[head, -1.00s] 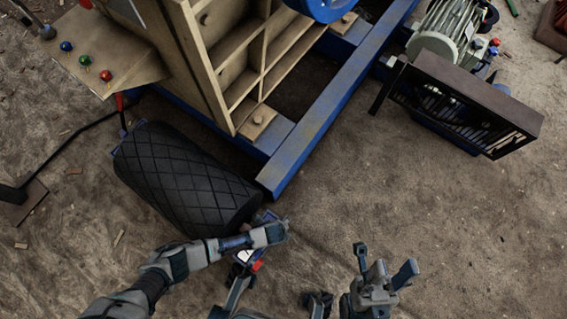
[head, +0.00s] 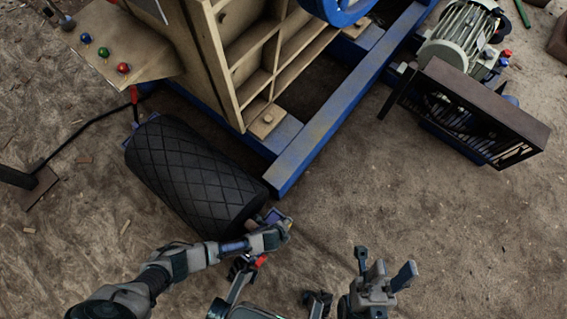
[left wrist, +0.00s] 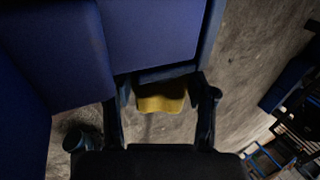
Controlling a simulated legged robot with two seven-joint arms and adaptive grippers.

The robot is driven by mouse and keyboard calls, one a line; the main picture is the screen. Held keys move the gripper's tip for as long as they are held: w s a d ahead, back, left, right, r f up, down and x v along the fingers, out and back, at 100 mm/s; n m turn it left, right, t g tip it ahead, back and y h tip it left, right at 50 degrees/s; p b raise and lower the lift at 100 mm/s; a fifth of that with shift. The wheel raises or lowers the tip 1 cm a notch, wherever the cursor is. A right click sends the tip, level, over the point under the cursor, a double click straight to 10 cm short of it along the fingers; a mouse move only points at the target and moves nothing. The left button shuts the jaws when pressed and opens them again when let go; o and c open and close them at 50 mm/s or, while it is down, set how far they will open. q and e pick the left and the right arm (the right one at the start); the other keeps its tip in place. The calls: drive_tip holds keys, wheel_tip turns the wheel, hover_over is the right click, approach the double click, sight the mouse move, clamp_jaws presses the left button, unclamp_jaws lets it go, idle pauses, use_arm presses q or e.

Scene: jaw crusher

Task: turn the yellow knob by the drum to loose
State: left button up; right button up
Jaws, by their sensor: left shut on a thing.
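The black drum (head: 195,175), with a diamond-pattern surface, lies beside the blue frame in the head view. My left gripper (head: 276,230) is at the drum's near right end, by a small blue bracket. The yellow knob (left wrist: 161,97) shows in the left wrist view below blue metal, between the two fingers of my left gripper (left wrist: 163,104), which is shut on it. The knob cannot be made out in the head view, and its setting cannot be read. My right gripper (head: 384,264) is open and empty over bare ground.
A blue beam (head: 345,105) of the crusher frame runs right of the drum. A motor (head: 458,38) and a dark slatted guard (head: 480,105) stand at upper right. A panel with coloured buttons (head: 115,50) is at upper left. The ground at lower right is clear.

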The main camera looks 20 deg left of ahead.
use_arm(q)
drive_tip(key=shift+s+d+t, duration=0.15)
drive_tip(key=shift+d+t, duration=0.05)
drive_tip(key=shift+t, duration=0.1)
drive_tip(key=o, duration=1.1)
drive_tip(key=shift+o, duration=0.3)
drive_tip(key=shift+a, duration=0.1)
